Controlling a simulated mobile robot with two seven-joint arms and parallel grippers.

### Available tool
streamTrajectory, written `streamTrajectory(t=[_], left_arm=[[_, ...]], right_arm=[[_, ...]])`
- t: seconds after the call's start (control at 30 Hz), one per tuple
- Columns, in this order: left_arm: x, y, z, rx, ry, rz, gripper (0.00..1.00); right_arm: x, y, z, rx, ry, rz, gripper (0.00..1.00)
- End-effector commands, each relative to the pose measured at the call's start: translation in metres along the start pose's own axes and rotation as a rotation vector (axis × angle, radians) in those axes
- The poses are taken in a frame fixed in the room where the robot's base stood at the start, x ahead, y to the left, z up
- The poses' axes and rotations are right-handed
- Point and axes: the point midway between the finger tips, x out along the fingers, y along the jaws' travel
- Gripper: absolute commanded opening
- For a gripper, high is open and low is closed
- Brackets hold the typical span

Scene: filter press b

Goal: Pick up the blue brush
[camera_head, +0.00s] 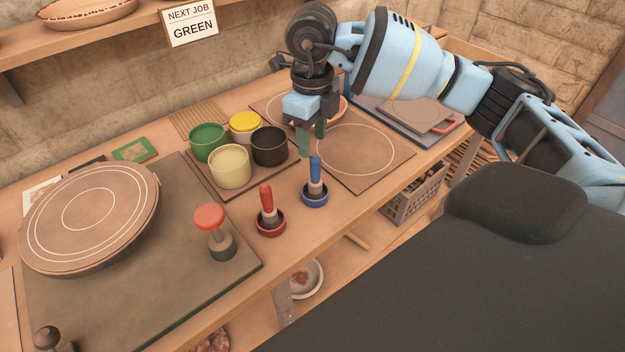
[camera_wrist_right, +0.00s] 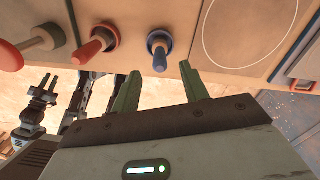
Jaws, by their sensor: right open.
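The blue brush (camera_head: 315,172) stands upright, handle up, in a small blue cup (camera_head: 314,197) near the table's front edge. In the right wrist view the blue brush (camera_wrist_right: 159,58) shows beyond the fingertips, between their lines. My right gripper (camera_head: 312,138) is open and empty, with green fingers. In the head view it hangs above and behind the brush, apart from it. The right wrist view shows its two fingers (camera_wrist_right: 161,88) spread. A dark two-pronged shape at that view's left seems to be my left gripper (camera_wrist_right: 48,84); its jaws are too small to judge.
A red brush (camera_head: 266,200) stands in a red cup left of the blue one. Behind are green (camera_head: 208,141), yellow, cream (camera_head: 229,167) and dark (camera_head: 269,147) pots. A red-topped stamp (camera_head: 211,222) stands farther left. A circle-marked board (camera_head: 356,150) lies right.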

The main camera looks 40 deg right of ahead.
Motion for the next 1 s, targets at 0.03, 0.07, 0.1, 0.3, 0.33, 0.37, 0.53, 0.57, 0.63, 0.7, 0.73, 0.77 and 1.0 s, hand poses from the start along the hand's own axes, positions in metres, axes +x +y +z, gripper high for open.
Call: streamTrajectory(t=[0.03, 0.07, 0.1, 0.3, 0.33, 0.37, 0.53, 0.57, 0.63, 0.7, 0.73, 0.77, 1.0], left_arm=[[0.000, 0.000, 0.000, 0.000, 0.000, 0.000, 0.26], [0.000, 0.000, 0.000, 0.000, 0.000, 0.000, 0.26], [0.000, 0.000, 0.000, 0.000, 0.000, 0.000, 0.26], [0.000, 0.000, 0.000, 0.000, 0.001, 0.000, 0.26], [0.000, 0.000, -0.001, 0.000, 0.001, 0.000, 0.26], [0.000, 0.000, -0.001, 0.000, 0.002, 0.000, 0.26], [-0.002, -0.001, -0.007, 0.002, 0.011, -0.002, 0.26], [-0.002, -0.001, -0.008, 0.002, 0.013, -0.002, 0.26], [-0.003, -0.001, -0.009, 0.002, 0.015, -0.002, 0.26], [-0.003, -0.001, -0.008, 0.002, 0.014, -0.002, 0.26], [-0.003, -0.001, -0.008, 0.002, 0.014, -0.002, 0.26], [-0.003, -0.001, -0.008, 0.002, 0.014, -0.002, 0.26], [-0.003, -0.001, -0.007, 0.001, 0.012, -0.002, 0.26]], right_arm=[[0.006, 0.000, -0.001, 0.000, 0.003, 0.001, 0.45], [0.009, 0.000, -0.001, 0.000, 0.004, 0.001, 0.45], [0.013, 0.000, -0.001, -0.001, 0.004, 0.001, 0.45], [0.022, 0.001, -0.001, -0.001, 0.001, 0.001, 0.45], [0.023, 0.001, -0.001, -0.001, 0.001, 0.001, 0.45], [0.024, 0.001, -0.002, -0.001, 0.002, 0.001, 0.45], [0.042, 0.002, -0.008, -0.001, 0.002, 0.001, 0.45], [0.046, 0.002, -0.009, -0.001, 0.003, 0.001, 0.45], [0.057, 0.002, -0.010, -0.001, 0.002, 0.001, 0.45], [0.065, 0.002, -0.010, -0.001, 0.002, 0.002, 0.45], [0.068, 0.002, -0.010, -0.001, 0.002, 0.002, 0.45], [0.070, 0.002, -0.010, -0.001, 0.002, 0.002, 0.45], [0.074, 0.002, -0.009, -0.001, 0.001, 0.002, 0.45]])
